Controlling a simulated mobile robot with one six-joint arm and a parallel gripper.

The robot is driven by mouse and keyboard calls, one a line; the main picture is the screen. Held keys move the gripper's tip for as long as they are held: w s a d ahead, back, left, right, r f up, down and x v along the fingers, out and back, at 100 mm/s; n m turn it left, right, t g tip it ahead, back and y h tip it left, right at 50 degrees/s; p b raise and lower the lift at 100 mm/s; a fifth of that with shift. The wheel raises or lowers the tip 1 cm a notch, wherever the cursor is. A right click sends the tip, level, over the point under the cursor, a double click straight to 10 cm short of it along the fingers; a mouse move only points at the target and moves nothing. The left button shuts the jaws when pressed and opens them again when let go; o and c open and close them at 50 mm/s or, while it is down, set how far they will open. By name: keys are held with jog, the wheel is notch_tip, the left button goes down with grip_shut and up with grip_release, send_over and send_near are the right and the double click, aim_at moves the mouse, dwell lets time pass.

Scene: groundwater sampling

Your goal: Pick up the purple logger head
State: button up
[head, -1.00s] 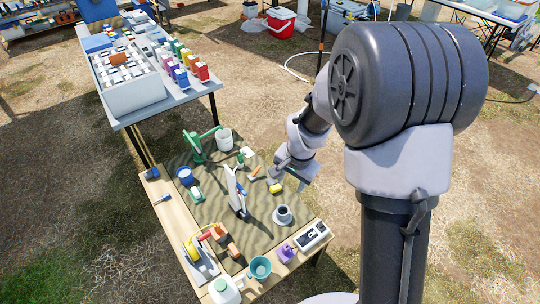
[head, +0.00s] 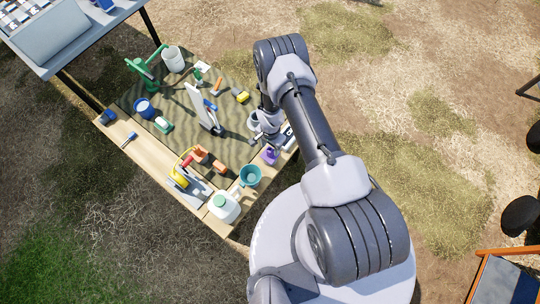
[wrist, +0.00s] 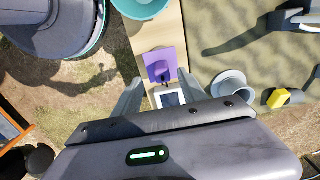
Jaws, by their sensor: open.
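The purple logger head (head: 270,156) lies on the bare wooden strip along the table's right front edge. In the wrist view the purple logger head (wrist: 157,58) shows as a purple square piece with a dark part, just past my fingertips. My gripper (wrist: 160,94) is open and empty, its two fingers pointing toward the logger head, which sits roughly between their lines. In the head view my gripper (head: 266,138) is close to the logger head and above the table corner. I cannot tell its exact height.
A white device with a dark screen (wrist: 172,98) lies near my fingers. A teal bowl (head: 250,175) stands beside the logger head, with a white jug (head: 224,207) further along. The mat (head: 235,150) holds several tools.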

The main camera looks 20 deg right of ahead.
aim_at(270, 150)
jog(key=f+b, duration=0.2)
jog(key=f, duration=0.3)
jog(key=shift+w+f, duration=0.1)
jog(key=shift+w, duration=0.1)
jog(key=shift+c, duration=0.7)
grip_shut()
